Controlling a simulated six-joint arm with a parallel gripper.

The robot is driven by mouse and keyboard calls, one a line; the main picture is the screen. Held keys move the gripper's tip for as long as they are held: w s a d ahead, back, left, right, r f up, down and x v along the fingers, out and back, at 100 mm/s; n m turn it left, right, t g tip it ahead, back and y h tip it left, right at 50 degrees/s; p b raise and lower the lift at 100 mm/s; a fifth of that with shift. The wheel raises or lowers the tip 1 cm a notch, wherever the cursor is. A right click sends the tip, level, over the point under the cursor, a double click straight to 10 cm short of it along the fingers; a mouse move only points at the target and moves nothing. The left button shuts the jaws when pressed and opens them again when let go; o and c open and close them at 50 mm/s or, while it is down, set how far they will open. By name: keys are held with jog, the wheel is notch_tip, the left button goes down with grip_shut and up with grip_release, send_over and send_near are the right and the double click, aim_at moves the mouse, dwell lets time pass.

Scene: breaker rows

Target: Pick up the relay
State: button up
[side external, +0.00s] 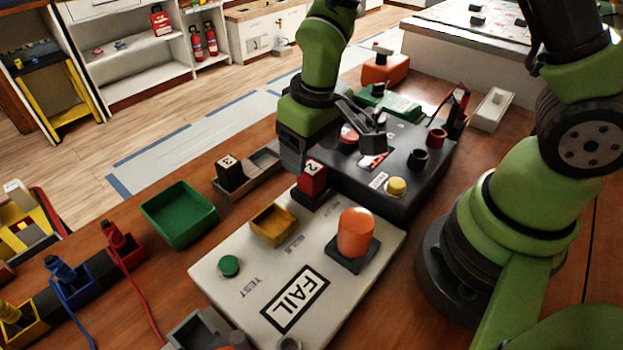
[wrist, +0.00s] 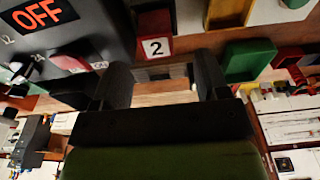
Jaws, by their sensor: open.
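No part carries a readable relay name, so I cannot tell for certain which one is the relay. A red block numbered 2 (side external: 313,178) stands upright in a dark socket on the white test board (side external: 215,270); it also shows in the wrist view (wrist: 155,46). A dark block numbered 3 (side external: 231,174) sits in a grey tray (side external: 262,165). My gripper (side external: 293,165) is open and empty, just behind and left of the red block. In the wrist view my gripper (wrist: 163,82) has its fingers apart, with the red block beyond them.
A dark panel box (side external: 400,195) with a lever stands right of my gripper. An orange cylinder (side external: 356,233), yellow tray (side external: 273,225) and green button (side external: 229,266) are on the board. A green bin (side external: 180,215) stands left. Coloured plugs with cables line the lower left.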

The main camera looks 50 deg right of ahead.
aim_at(312, 167)
jog(key=shift+w+d+f, duration=0.1)
jog(key=shift+f, duration=1.5)
jog(key=shift+w+d+f, duration=0.1)
jog(key=shift+f, duration=1.5)
jog(key=c, duration=1.1)
jog(key=shift+r, duration=0.1)
